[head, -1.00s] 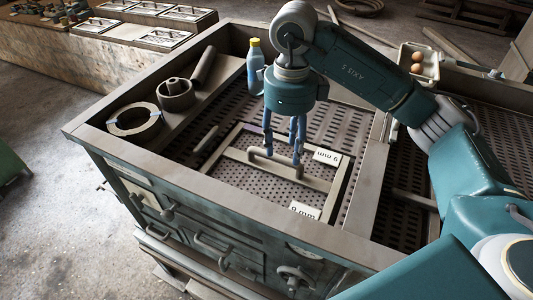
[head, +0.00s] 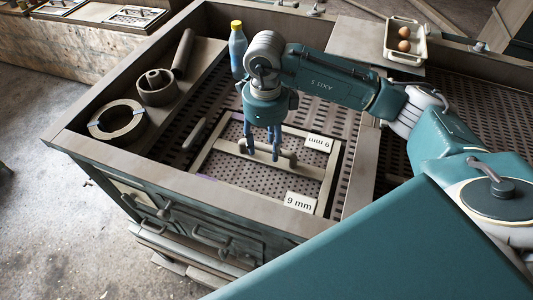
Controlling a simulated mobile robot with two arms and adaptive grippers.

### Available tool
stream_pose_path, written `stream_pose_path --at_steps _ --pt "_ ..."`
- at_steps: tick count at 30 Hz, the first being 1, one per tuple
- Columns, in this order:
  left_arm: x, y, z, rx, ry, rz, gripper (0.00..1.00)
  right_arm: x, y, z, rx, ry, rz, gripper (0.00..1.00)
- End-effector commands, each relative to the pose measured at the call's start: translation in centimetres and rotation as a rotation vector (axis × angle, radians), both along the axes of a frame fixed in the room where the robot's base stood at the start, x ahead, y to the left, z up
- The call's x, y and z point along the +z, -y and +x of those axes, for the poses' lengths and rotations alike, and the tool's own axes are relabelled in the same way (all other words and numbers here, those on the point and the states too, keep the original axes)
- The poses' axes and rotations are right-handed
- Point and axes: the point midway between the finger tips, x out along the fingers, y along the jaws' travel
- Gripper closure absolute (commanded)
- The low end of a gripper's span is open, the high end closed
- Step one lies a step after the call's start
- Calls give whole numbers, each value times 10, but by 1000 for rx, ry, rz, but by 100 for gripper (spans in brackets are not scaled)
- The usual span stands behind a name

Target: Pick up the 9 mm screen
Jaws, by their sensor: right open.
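The 9 mm screen (head: 232,166) is a framed perforated plate with a crossbar and two white "9 mm" labels, one at its near edge and one at its far right. It lies flat inside the large metal bin. The crossbar (head: 226,147) spans its middle, with a dark handle (head: 290,156) on it. My right gripper (head: 262,153) points down over the crossbar, its blue fingers open and apart at the handle. Whether they touch the handle I cannot tell. My left gripper is not in view.
A tray with eggs (head: 405,42) sits at the upper right. The bin's raised rim (head: 190,183) surrounds the screen.

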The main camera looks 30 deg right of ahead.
Motion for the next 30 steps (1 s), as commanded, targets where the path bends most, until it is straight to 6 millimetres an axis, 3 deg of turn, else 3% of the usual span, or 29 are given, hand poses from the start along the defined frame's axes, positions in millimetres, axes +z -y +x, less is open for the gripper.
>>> stream_pose_path --at_steps 1,5,12,13,20,30 --pt "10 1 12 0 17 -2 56 -4 0 -2 -1 -6 0 54" --pt "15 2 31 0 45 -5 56 -18 0 -1 0 -2 -1 54" --pt "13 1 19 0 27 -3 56 -22 0 0 0 1 1 54" --pt "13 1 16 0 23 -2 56 -22 0 0 0 1 1 56" --pt "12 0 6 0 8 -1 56 -22 0 0 0 1 1 100" --pt "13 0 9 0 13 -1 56 -19 0 2 0 5 2 100"
